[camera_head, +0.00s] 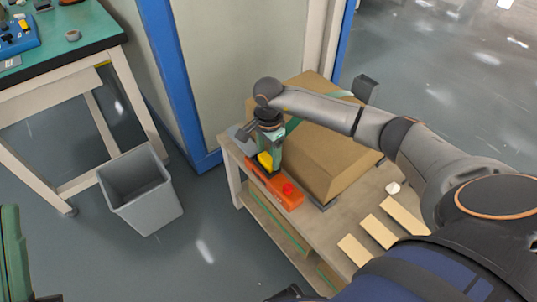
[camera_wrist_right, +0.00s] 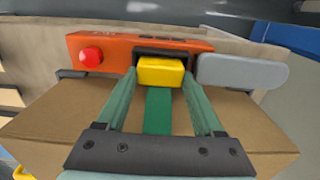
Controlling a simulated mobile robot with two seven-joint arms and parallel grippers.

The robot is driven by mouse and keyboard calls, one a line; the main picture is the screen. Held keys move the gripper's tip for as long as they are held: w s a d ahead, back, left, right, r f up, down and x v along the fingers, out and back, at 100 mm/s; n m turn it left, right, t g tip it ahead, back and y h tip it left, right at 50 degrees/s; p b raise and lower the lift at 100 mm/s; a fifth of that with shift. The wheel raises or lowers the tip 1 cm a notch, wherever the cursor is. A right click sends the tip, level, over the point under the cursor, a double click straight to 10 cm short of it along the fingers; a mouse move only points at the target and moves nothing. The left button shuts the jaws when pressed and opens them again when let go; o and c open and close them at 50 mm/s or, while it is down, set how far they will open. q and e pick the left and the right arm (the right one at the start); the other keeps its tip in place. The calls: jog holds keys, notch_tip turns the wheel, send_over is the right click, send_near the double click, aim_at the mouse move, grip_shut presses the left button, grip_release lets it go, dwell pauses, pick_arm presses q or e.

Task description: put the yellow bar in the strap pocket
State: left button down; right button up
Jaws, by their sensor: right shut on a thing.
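My right gripper (camera_head: 266,161) reaches in from the right, above the near left edge of a low table. In the right wrist view its two green fingers (camera_wrist_right: 160,85) are shut on the yellow bar (camera_wrist_right: 160,71); the bar also shows in the head view (camera_head: 265,160). An orange unit (camera_wrist_right: 125,43) with a red button lies just beyond, and also shows in the head view (camera_head: 283,194). My left gripper is not visible.
A cardboard box (camera_head: 329,154) with a green strap (camera_wrist_right: 158,112) stands on the low table (camera_head: 315,222). A grey rounded part (camera_wrist_right: 243,71) lies beside the orange unit. Several pale strips lie at the table's front. A grey bin (camera_head: 141,189) stands to the left on open floor.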

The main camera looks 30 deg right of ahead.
jog(key=shift+f, duration=0.15)
jog(key=o, duration=1.1)
